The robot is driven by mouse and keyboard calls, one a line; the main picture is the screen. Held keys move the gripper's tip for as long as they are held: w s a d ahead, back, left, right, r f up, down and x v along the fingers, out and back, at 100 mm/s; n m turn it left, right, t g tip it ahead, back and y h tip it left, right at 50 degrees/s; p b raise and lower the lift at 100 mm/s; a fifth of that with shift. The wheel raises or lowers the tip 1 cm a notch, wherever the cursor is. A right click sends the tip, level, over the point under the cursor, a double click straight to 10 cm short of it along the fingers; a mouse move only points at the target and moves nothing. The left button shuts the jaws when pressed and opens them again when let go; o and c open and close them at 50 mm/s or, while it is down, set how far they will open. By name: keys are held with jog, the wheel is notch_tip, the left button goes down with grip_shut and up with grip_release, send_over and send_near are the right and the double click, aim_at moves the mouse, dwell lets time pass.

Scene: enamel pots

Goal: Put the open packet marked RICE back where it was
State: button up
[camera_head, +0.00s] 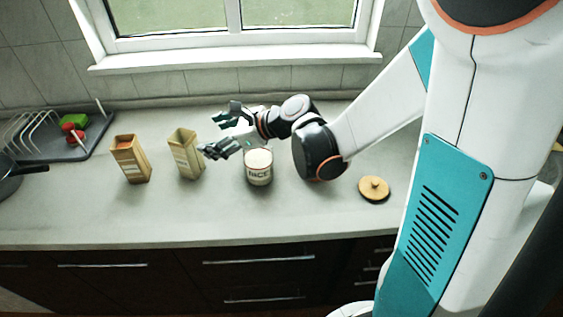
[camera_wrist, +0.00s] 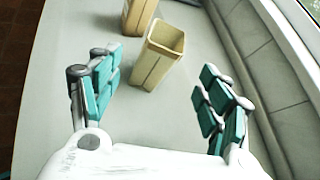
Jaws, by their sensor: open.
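Two open tan packets stand upright on the counter. The nearer packet (camera_head: 186,155) looks hollow inside and also shows in the wrist view (camera_wrist: 157,60); the other packet (camera_head: 131,160) stands to its left, with reddish contents, and is partly cut off in the wrist view (camera_wrist: 139,14). Their labels are too small to read. My gripper (camera_head: 214,135) is open and empty, just right of the nearer packet, which lies ahead between the fingers in the wrist view (camera_wrist: 158,80). A white pot marked RICE (camera_head: 258,170) stands below my wrist, apparently filled with something pale.
A round wooden lid (camera_head: 374,189) lies on the counter (camera_head: 315,215) to the right. A dish rack (camera_head: 40,140) with red and green items stands at the left, beside a dark pan (camera_head: 8,174). The window wall bounds the back. The front counter strip is clear.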

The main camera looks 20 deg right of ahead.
jog(key=s+d+r+n+h, duration=0.2)
jog(key=s+d+n+h, duration=0.2)
jog(key=s+n, duration=0.7)
jog(key=s+d+r+n+g+h, duration=0.1)
jog(key=s+d+n+h, duration=0.4)
jog(key=s+n, duration=0.6)
jog(key=shift+d+r+n+g, duration=0.3)
jog(key=shift+d+r+n, duration=0.3)
jog(key=shift+d+n, duration=0.45)
jog(key=shift+s, duration=0.1)
